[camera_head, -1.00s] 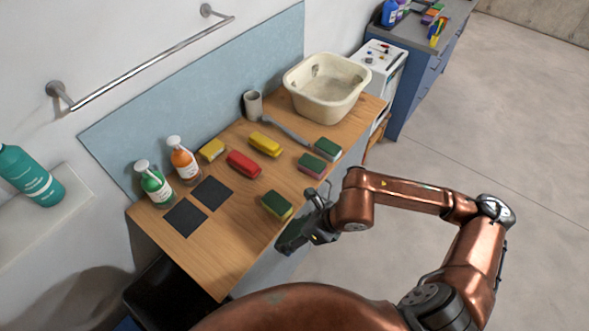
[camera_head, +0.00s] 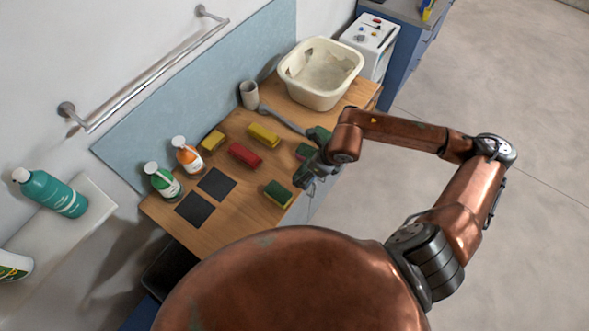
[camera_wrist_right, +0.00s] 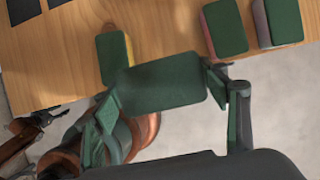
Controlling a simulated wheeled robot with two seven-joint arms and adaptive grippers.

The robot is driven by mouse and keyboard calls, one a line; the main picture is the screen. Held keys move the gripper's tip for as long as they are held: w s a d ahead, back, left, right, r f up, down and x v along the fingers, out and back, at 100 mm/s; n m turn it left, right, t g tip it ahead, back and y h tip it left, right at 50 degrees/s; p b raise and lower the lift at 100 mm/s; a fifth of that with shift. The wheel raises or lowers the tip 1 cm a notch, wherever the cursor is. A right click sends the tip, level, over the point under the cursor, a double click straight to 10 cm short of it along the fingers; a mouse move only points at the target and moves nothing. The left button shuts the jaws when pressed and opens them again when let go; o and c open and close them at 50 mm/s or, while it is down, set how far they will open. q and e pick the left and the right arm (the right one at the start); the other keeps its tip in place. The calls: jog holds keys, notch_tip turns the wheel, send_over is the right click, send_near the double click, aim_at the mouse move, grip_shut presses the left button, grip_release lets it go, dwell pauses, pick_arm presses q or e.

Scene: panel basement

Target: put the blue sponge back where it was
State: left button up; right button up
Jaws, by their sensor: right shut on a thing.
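My right gripper (camera_head: 308,174) is over the table's front edge, beside the green-and-yellow sponge (camera_head: 278,194). In the right wrist view the gripper (camera_wrist_right: 168,92) is shut on a sponge (camera_wrist_right: 160,82) with a dark green top. The held sponge's side colour is hidden, so I cannot tell whether it is the blue one. Two more green-topped sponges (camera_head: 305,151) (camera_head: 319,134) stand on the table, partly covered by my right arm in the head view. Part of what looks like my left gripper (camera_wrist_right: 38,120) shows at the left of the wrist view; its jaws are unclear.
The wooden table (camera_head: 222,228) bears two dark pads (camera_head: 217,184) (camera_head: 195,210), a red block (camera_head: 245,155), a yellow block (camera_head: 263,135), a smaller yellow one (camera_head: 212,140), two bottles (camera_head: 187,155) (camera_head: 162,180), a brush (camera_head: 285,120), a cup (camera_head: 249,95) and a cream basin (camera_head: 320,76).

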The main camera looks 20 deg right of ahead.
jog(key=w+f, duration=0.2)
jog(key=w+a+f+p, duration=0.1)
jog(key=w+f, duration=0.3)
jog(key=shift+w+a+f, duration=0.15)
jog(key=shift+a+f, duration=0.15)
notch_tip(320, 180, down, 2)
jog(key=shift+f+p, duration=0.1)
jog(key=shift+p, duration=0.6)
jog(key=shift+f, duration=0.4)
jog(key=o, duration=0.8)
jog(key=shift+c, duration=0.2)
jog(key=b+v, duration=0.1)
jog(key=v, duration=1.1)
